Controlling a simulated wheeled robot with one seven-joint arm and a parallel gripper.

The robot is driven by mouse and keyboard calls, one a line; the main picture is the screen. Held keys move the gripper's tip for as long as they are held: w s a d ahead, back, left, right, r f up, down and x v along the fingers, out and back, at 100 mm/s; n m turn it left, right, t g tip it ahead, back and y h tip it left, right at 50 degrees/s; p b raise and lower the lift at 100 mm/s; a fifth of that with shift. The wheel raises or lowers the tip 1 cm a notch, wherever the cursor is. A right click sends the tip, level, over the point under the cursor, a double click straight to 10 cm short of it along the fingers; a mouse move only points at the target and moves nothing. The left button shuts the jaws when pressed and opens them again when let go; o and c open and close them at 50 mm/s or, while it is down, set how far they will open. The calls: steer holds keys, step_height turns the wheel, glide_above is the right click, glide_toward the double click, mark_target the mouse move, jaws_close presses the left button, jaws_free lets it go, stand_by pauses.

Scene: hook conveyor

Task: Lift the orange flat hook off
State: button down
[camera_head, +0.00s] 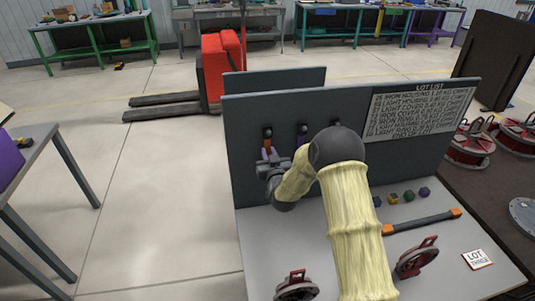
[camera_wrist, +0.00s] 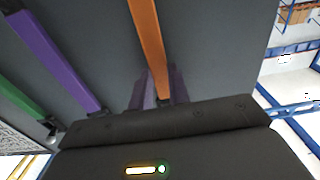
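The orange flat hook (camera_wrist: 147,35) hangs against the dark upright panel, its long orange bar running down the wrist view. In the head view a small part of it (camera_head: 267,146) shows under the leftmost peg. My gripper (camera_head: 268,168) is at the panel by the lower end of this hook. In the wrist view my gripper's fingers (camera_wrist: 157,88) are around or close beside the bar's lower end. Whether they touch it is not clear. A purple hook (camera_wrist: 52,60) and a green hook (camera_wrist: 20,104) hang to its left in the wrist view.
The panel (camera_head: 250,120) stands on a grey bench (camera_head: 255,250) and carries a lot list sign (camera_head: 418,112). Red-and-grey parts (camera_head: 416,258), an orange-ended bar (camera_head: 422,222) and small coloured blocks (camera_head: 408,196) lie on the bench.

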steer(key=shift+r, duration=0.1)
steer(key=shift+r+b, duration=0.4)
steer(key=shift+b, duration=0.05)
steer(key=shift+s+r, duration=0.2)
steer(key=b+v, duration=0.6)
steer(key=v, duration=1.1)
steer(key=shift+s+r, duration=0.2)
steer(key=shift+s, duration=0.15)
steer(key=shift+d+r+b, duration=0.1)
steer(key=shift+r+b, duration=0.05)
steer(key=shift+b, duration=0.25)
